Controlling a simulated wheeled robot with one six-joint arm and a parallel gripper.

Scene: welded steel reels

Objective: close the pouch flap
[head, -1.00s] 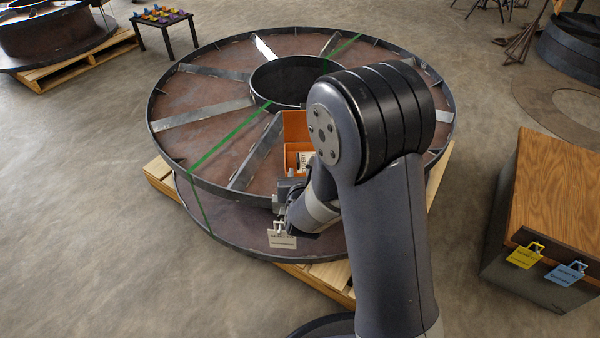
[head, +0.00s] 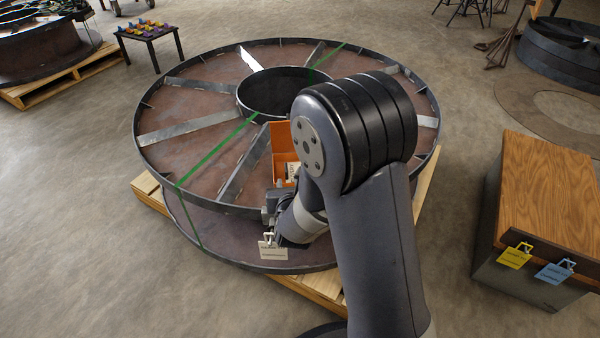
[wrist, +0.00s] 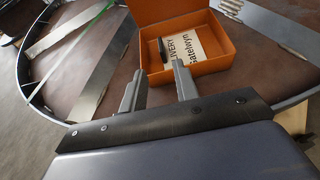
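The orange pouch (head: 293,183) is a box-like container on the steel reel, partly hidden by my arm. Its flap (head: 280,147) stands raised and open. In the wrist view the pouch (wrist: 221,60) shows its open inside, with the flap (wrist: 160,9) at the far side, cut off by the top edge. A printed paper card (wrist: 183,37) and a small dark item lie inside. My gripper (wrist: 156,74) is open and empty, its two fingers apart on the near side of the pouch. In the head view my gripper (head: 268,207) is at the reel's near rim.
The large spoked steel reel (head: 190,165) rests on a wooden pallet (head: 145,190). A green strap (head: 225,140) crosses it. A white tag (head: 272,251) hangs close to my gripper. A wood-topped cabinet (head: 545,190) stands at the right. Open floor (head: 80,230) lies at the left.

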